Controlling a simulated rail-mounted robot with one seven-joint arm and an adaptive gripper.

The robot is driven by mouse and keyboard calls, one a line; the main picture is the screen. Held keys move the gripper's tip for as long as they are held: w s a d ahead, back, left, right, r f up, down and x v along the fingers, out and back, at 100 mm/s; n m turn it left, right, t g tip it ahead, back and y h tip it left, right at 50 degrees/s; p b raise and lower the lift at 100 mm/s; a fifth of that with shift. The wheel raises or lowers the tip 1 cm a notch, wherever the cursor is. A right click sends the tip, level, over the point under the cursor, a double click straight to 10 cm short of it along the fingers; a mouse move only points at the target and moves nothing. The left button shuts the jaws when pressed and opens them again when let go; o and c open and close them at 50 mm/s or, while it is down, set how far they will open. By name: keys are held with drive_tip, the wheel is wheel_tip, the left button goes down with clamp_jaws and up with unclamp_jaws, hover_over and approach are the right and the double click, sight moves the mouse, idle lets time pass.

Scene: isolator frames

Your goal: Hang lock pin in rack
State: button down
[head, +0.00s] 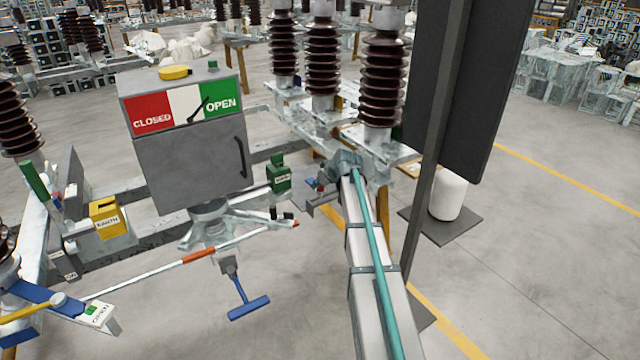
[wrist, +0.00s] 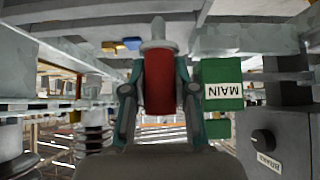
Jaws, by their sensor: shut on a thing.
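In the wrist view my gripper (wrist: 158,85) is shut on the lock pin (wrist: 159,82), a red cylinder with a pale metal tip pointing up in the picture. The two fingers press its left and right sides. A green block (wrist: 222,84) labelled MAIN, upside down in this view, is just right of the gripper. A green block (head: 279,176) with a label also shows on the frame in the head view. I cannot clearly make out the gripper or the pin in the head view. I cannot tell which part is the rack.
A grey control box (head: 191,150) marked CLOSED and OPEN stands at centre left. Brown ribbed insulators (head: 383,80) rise behind. A yellow labelled block (head: 106,219) sits at left. A grey box with a black knob (wrist: 263,139) is at the wrist view's lower right.

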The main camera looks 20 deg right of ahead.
drive_tip(key=shift+f+b, duration=0.95)
drive_tip(key=shift+f, duration=0.7)
drive_tip(key=c, duration=0.8)
unclamp_jaws()
drive_tip(key=shift+c, duration=0.2)
drive_tip(key=v, duration=1.2)
drive_tip(key=shift+f, duration=0.1)
